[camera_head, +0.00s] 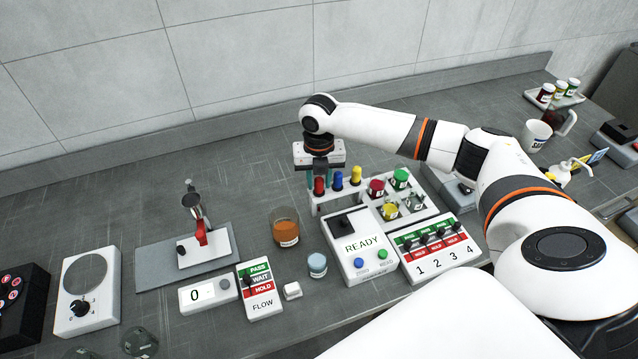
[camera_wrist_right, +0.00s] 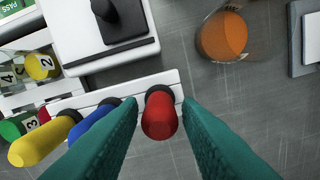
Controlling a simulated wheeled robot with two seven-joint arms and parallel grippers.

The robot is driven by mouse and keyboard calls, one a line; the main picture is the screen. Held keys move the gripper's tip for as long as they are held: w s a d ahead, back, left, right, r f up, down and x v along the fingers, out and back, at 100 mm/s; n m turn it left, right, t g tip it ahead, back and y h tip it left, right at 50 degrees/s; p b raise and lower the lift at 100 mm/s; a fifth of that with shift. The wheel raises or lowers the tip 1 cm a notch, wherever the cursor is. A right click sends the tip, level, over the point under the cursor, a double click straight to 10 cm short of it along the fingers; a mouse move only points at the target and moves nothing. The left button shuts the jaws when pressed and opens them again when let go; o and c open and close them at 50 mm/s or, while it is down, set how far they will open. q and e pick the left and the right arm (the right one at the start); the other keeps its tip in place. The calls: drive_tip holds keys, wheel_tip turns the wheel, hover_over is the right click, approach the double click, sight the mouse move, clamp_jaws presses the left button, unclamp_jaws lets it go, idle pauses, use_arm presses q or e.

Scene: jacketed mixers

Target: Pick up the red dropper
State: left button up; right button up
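The red dropper (camera_head: 319,187) stands upright at the left end of a white rack, and its red bulb (camera_wrist_right: 160,117) shows near the middle of the right wrist view. My right gripper (camera_head: 320,178) is right above and around the dropper. In the right wrist view its teal fingertips (camera_wrist_right: 160,108) are on either side of the bulb, with a small gap on each side, so it is open. The dropper's lower part is hidden. My left gripper is not in view.
A blue dropper (camera_head: 338,181) and a yellow dropper (camera_head: 355,175) stand beside the red one in the rack (camera_head: 318,208). The READY device (camera_head: 362,262) is in front. A glass with orange liquid (camera_head: 286,231) stands to the left, with bare bench between.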

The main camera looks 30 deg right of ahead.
drive_tip(key=shift+f, duration=0.6)
clamp_jaws()
wheel_tip(320, 180, up, 8)
drive_tip(key=shift+f+b, duration=0.1)
drive_tip(key=shift+b, duration=1)
wheel_tip(320, 180, up, 3)
drive_tip(key=shift+p, duration=0.3)
wheel_tip(320, 180, up, 4)
drive_tip(key=p, duration=0.5)
